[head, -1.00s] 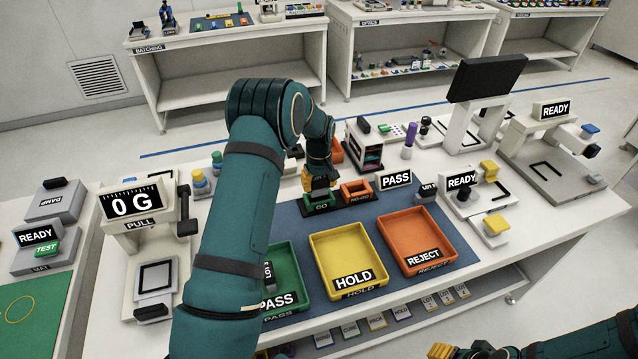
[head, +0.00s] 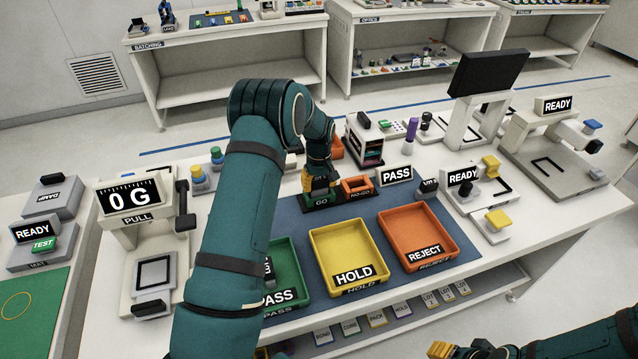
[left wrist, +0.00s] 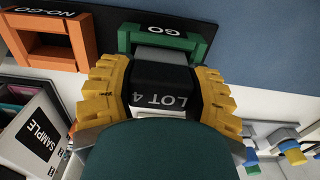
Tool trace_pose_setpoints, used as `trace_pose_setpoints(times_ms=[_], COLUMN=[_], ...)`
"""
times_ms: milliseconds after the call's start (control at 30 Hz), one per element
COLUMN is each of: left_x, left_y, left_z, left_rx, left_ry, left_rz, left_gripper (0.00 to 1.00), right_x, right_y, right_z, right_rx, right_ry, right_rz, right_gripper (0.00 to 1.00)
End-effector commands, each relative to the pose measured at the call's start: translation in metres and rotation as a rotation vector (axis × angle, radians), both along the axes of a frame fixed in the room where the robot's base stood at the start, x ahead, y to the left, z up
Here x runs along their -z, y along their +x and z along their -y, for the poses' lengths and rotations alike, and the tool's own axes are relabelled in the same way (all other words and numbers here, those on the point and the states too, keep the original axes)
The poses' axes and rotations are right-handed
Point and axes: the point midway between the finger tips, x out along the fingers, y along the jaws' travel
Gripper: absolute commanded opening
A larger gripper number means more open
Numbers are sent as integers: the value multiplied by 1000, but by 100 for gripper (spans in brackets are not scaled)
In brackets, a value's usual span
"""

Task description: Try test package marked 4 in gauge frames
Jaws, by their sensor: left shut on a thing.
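My left gripper (head: 319,184) is shut on a black package (left wrist: 165,85), which reads "LOT 4" in the left wrist view. The package is at the green GO frame (head: 320,203), which also shows in the left wrist view (left wrist: 198,44). A grey end of the package lies at the frame's opening; I cannot tell how deep it is in. The orange NO-GO frame (head: 356,187) stands beside it, empty, and shows in the left wrist view (left wrist: 50,50). My right gripper (head: 465,350) is at the bottom edge, its jaws unclear.
Green PASS (head: 288,262), yellow HOLD (head: 318,242) and orange REJECT (head: 388,225) trays stand on the blue mat in front of the frames. A PASS sign (head: 394,176) stands right of the frames. A pull gauge (head: 135,205) reading 0 G stands left of my arm.

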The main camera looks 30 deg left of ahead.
Motion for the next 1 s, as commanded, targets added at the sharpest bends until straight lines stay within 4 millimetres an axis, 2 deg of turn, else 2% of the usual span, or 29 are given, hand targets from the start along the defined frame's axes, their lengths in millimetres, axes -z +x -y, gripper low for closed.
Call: trace_pose_setpoints(times_ms=[567,1000], left_x=[0,8], left_y=[0,0], left_z=[0,0], left_rx=[0,0], left_ry=[1,0], left_rz=[1,0], left_gripper=[16,16], right_x=[0,7], right_y=[0,0], right_z=[0,0], right_rx=[0,0], right_ry=[0,0], right_rz=[0,0], right_gripper=[47,47])
